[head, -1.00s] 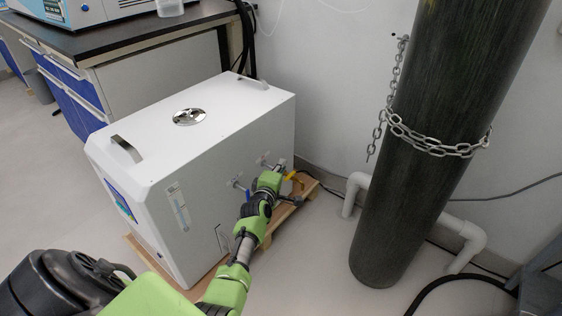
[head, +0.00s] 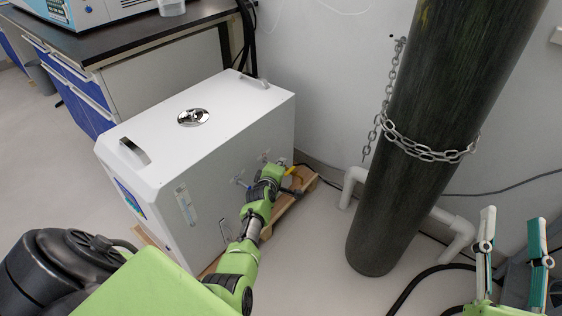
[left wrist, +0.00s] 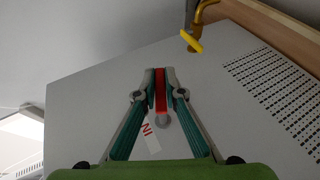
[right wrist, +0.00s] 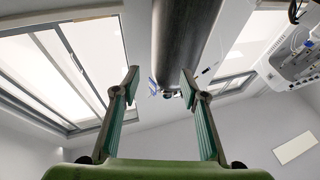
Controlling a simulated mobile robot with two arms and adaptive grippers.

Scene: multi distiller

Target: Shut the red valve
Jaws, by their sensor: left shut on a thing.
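The red valve handle (left wrist: 161,92) is a narrow red bar on the side face of the white machine, seen in the left wrist view. My left gripper (left wrist: 160,74) is shut on it, with one fingertip on each side of the bar. In the head view my left arm reaches the machine's side (head: 205,205), and the arm hides the red valve there. My right gripper (head: 512,228) is open and empty at the lower right of the head view. Its spread fingers also show in the right wrist view (right wrist: 167,80).
A yellow lever (left wrist: 191,41) on a brass pipe sits near the red valve. The machine stands on a wooden pallet (head: 284,208). A tall dark gas cylinder (head: 410,130) with a chain (head: 425,152) stands to the right, with white pipes (head: 455,235) behind it.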

